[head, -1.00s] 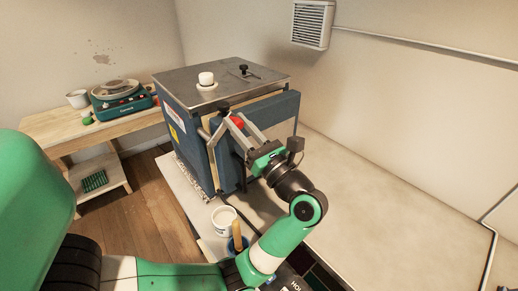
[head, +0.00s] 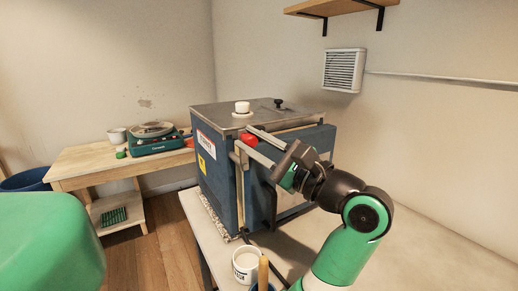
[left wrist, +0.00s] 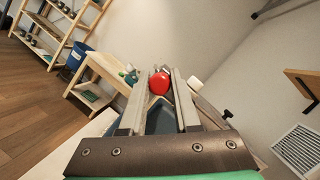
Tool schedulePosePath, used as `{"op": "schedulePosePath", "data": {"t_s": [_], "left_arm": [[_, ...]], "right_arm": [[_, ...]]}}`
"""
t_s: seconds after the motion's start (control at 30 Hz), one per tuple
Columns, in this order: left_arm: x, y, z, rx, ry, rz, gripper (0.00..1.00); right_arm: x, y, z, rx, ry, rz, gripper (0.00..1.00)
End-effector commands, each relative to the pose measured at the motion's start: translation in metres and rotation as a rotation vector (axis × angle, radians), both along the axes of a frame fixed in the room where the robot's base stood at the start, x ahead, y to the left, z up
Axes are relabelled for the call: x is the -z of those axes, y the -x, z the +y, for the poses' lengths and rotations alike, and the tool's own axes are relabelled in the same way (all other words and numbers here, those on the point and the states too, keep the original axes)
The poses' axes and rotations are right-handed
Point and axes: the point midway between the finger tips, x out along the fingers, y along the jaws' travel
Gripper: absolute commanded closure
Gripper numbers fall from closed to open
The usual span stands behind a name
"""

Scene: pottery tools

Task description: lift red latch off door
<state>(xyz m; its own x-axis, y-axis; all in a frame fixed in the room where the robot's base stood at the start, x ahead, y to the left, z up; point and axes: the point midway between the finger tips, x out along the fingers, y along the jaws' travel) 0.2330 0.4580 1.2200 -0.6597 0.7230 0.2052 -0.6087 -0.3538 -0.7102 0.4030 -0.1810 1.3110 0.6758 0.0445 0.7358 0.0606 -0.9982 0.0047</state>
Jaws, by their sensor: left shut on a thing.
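The red latch (head: 249,140) is a rounded red knob at the upper front corner of the blue kiln (head: 215,178). It also shows in the left wrist view (left wrist: 161,84), between the two finger ends. My left gripper (head: 252,141) is shut on it, with the fingers pointing left along the top of the kiln door (head: 318,138). The gripper and wrist hide part of the door front. I cannot tell whether the latch still touches the door. My right gripper is not in view.
A white knob (head: 242,107) and a small black knob (head: 279,102) stand on the kiln's lid. A white mug (head: 246,264) is below in front. A wooden side table (head: 90,165) holds a green scale (head: 155,141). A wall vent (head: 343,70) is behind.

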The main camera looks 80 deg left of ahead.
Motion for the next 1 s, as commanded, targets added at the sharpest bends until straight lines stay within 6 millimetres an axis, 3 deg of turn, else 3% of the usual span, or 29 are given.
{"op": "schedulePosePath", "data": {"t_s": [0.73,0.77,0.9,1.0], "left_arm": [[-0.0002,0.0082,-0.0027,-0.005,-0.044,-0.093,1.00],[-0.0002,0.0082,-0.0027,-0.005,-0.044,-0.093,0.66],[-0.0003,0.0078,-0.0026,-0.004,-0.044,-0.091,0.41],[-0.0003,0.0074,-0.0026,-0.004,-0.044,-0.089,0.40]], "right_arm": [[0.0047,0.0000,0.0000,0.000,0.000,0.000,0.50],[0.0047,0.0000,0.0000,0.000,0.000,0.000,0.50],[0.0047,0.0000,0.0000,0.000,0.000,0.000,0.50],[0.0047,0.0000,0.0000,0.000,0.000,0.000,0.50]]}}
